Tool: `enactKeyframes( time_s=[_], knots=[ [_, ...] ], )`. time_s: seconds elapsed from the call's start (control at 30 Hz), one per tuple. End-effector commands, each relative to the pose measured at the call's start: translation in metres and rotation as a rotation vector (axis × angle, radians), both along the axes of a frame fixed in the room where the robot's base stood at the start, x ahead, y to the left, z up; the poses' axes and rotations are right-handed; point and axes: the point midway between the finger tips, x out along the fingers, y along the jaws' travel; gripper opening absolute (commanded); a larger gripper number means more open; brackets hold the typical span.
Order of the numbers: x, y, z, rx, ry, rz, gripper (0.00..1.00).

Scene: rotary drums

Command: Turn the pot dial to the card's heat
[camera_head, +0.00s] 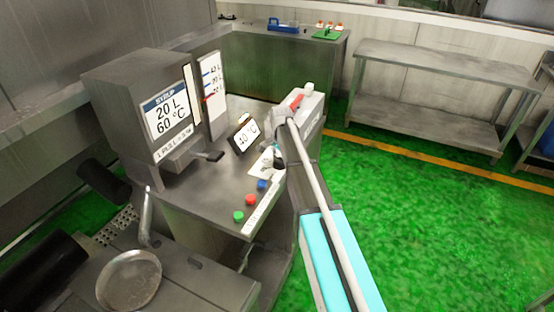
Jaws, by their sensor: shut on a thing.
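The card (167,116) is white with a blue "SYRUP" header and reads 20 L and 60 °C. It sits on the front of a grey metal box. A small black-framed display (243,135) on the console reads 40 °C. My gripper (277,161) is at the right side of the console top, pointing down over a white marked plate (260,166). It is shut on the pot dial, which is mostly hidden by the fingers, so its pointer cannot be read.
Red (250,200), blue (262,184) and green (238,216) buttons lie close in front of my gripper. A level gauge (211,92) stands beside the box. A round metal pan (129,279) is at lower left. Green floor is free at right, before a steel table (440,62).

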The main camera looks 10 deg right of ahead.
Motion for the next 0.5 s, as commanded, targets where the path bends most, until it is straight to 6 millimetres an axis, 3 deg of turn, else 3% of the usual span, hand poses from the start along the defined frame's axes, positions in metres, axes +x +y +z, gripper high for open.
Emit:
enactKeyframes(
  time_s=[0.5],
  knots=[
    [-0.0001, 0.0046, 0.0003, 0.008, 0.003, -0.335, 0.41]
  ],
)
